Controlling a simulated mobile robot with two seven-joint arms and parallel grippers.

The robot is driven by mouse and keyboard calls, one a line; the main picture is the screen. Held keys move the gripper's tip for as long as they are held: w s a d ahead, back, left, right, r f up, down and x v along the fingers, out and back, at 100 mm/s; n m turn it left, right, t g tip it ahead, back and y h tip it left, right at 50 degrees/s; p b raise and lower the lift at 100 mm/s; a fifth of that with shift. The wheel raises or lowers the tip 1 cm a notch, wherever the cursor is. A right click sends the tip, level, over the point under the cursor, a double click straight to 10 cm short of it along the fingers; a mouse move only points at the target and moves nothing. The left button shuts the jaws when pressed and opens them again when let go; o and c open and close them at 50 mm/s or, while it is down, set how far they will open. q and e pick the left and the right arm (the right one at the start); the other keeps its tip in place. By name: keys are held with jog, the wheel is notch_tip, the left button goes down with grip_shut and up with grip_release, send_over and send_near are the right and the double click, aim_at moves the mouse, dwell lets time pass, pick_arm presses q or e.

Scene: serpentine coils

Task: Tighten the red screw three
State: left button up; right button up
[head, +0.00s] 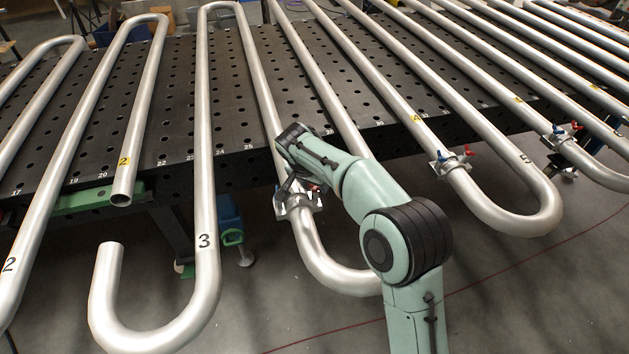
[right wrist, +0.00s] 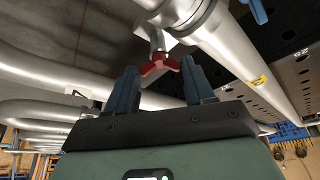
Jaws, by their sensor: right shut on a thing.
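My right gripper (head: 295,182) is at the metal clamp (head: 298,202) on the bent pipe in the middle of the head view. My forearm and wrist cover part of the clamp. In the right wrist view, the red screw (right wrist: 160,65), a winged knob under the clamp (right wrist: 178,14), sits between the two blue fingers of my right gripper (right wrist: 159,72). A blue screw (right wrist: 258,10) shows at the top of that view. My left gripper is not in view.
A perforated black table (head: 165,130) carries several long steel pipe coils. The coil marked 3 (head: 204,200) runs to the left of my arm. Another clamp (head: 452,162) with blue and red screws is to the right. Below the coil bends is open grey floor (head: 520,300) with a red cable.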

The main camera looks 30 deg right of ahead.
jog(key=m, duration=0.1)
jog(key=m+p, duration=0.1)
jog(key=r+m+g, duration=0.1)
jog(key=shift+w+m+h, duration=0.3)
jog(key=shift+h, duration=0.1)
jog(key=m+g+p, duration=0.1)
jog(key=m+p, duration=0.1)
jog(key=m, duration=0.1)
jog(key=shift+w, duration=0.15)
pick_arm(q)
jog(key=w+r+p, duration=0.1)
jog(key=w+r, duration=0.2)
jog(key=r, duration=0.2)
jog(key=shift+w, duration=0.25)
pick_arm(e)
jog(key=shift+f+m+g, duration=0.1)
jog(key=shift+m+g, duration=0.4)
jog(key=shift+m, duration=0.3)
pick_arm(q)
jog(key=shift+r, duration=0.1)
pick_arm(e)
jog(key=o, duration=0.8)
jog(key=shift+o, duration=1.3)
jog(key=shift+a+f, duration=0.1)
jog(key=shift+f, duration=0.1)
